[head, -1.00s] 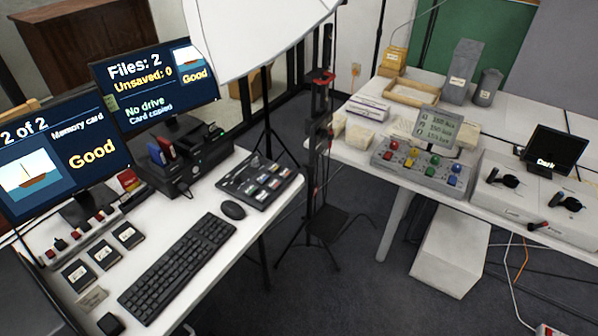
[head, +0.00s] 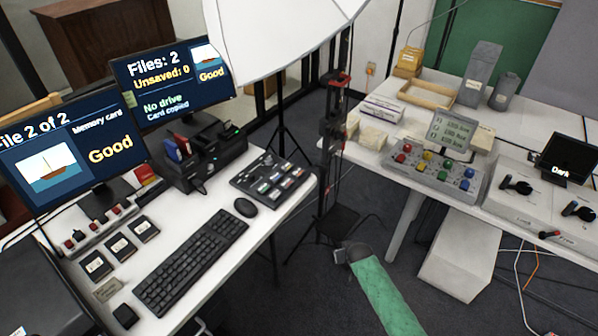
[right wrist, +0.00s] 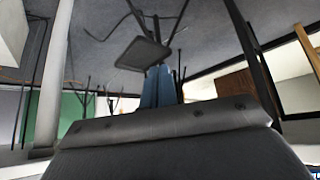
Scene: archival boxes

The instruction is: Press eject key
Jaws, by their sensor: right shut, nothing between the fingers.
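I cannot tell which control is the eject key. A strip with small red and dark keys (head: 97,233) lies in front of the left monitor. A black dock (head: 205,160) holding blue and red items and showing a green light stands behind the keyboard. The left monitor (head: 65,155) reads "File 2 of 2", "Memory card", "Good"; the other monitor (head: 175,85) reads "No drive", "Card copied". My right arm, green with a dark end, is in the aisle right of the desk. My right gripper's blue fingers (right wrist: 158,87) are shut and empty. My left gripper is out of view.
A button panel (head: 432,172) is on the right table.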

